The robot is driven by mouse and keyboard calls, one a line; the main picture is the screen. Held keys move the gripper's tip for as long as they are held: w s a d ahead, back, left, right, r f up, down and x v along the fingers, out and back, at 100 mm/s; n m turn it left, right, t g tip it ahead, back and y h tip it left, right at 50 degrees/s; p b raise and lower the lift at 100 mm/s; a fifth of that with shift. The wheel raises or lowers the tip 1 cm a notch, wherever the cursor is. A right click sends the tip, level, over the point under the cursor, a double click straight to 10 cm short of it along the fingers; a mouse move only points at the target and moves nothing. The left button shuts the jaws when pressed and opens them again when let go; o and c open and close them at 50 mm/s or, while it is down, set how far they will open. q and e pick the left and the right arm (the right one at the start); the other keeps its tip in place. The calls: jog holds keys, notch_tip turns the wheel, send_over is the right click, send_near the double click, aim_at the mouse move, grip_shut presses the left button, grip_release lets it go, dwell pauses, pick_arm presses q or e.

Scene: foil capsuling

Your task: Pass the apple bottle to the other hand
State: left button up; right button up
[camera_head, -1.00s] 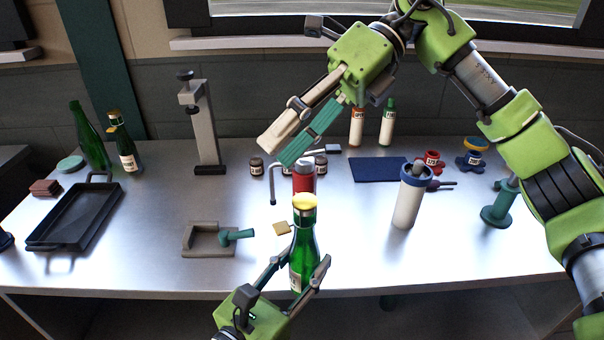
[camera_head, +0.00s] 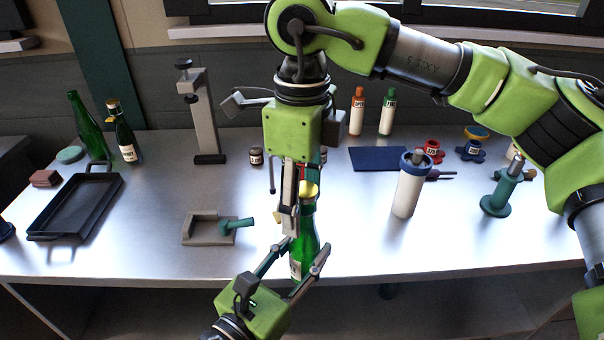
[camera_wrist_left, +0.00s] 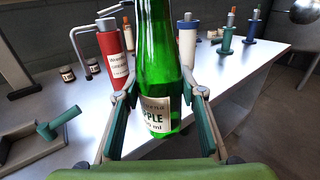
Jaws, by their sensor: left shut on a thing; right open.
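The apple bottle (camera_head: 307,232) is green with a yellow cap and stands upright in my left gripper (camera_head: 300,258), above the table's front edge. In the left wrist view the bottle (camera_wrist_left: 158,60) shows its "APPLE" label between the two fingers of my left gripper (camera_wrist_left: 160,100), which is shut on it. My right gripper (camera_head: 294,208) points down from above, its fingers open beside the bottle's capped neck. The fingers hide part of the neck, and I cannot tell whether they touch it.
A red labelled cylinder (camera_wrist_left: 112,55) stands behind the bottle. A grey block with a teal handle (camera_head: 205,230) lies left, a white cylinder with a blue rim (camera_head: 408,190) stands right. A black tray (camera_head: 75,232) and green bottles (camera_head: 124,138) are at far left.

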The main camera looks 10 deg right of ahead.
aim_at(302, 224)
pick_arm(q)
jog(key=shift+r, duration=0.15)
pick_arm(e)
jog(key=shift+f, duration=2.6)
jog(key=c, duration=1.5)
pick_arm(q)
jog(key=o, duration=1.6)
jog(key=shift+c, duration=0.2)
pick_arm(e)
grip_shut()
jog(key=shift+a, duration=0.1)
pick_arm(q)
jog(key=shift+s, duration=0.1)
